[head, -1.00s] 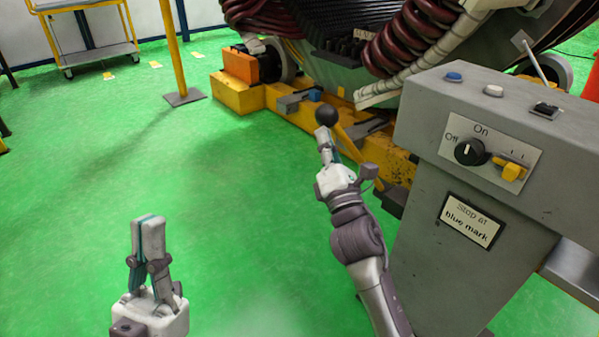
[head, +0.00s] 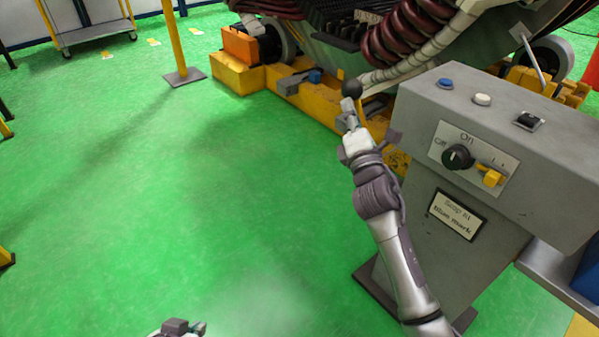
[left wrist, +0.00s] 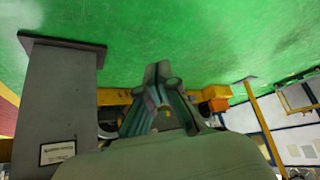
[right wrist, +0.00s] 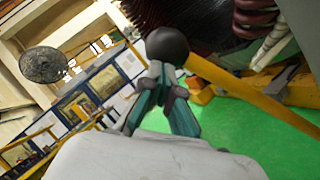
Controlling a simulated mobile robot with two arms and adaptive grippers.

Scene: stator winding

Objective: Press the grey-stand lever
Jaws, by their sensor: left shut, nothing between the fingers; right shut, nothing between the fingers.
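The grey stand (head: 435,245) is at the right in the head view. Its sloped panel carries a black Off/On knob (head: 458,157) and a small yellow lever (head: 492,179) beside it. A black ball (head: 352,88) on a yellow rod is left of the stand. My right gripper (head: 348,108) is shut and empty, with its tips at the ball and apart from the yellow lever. The right wrist view shows the ball (right wrist: 167,46) just beyond the fingertips; contact is unclear. My left gripper (left wrist: 158,72) is shut and empty; only a scrap shows at the head view's bottom edge.
Blue (head: 445,83), white (head: 481,99) and black (head: 527,121) controls sit on the stand's top. The machine's yellow base (head: 240,74) lies behind my right gripper. A yellow post (head: 176,40) and a trolley (head: 95,35) are far left. The green floor is clear at left.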

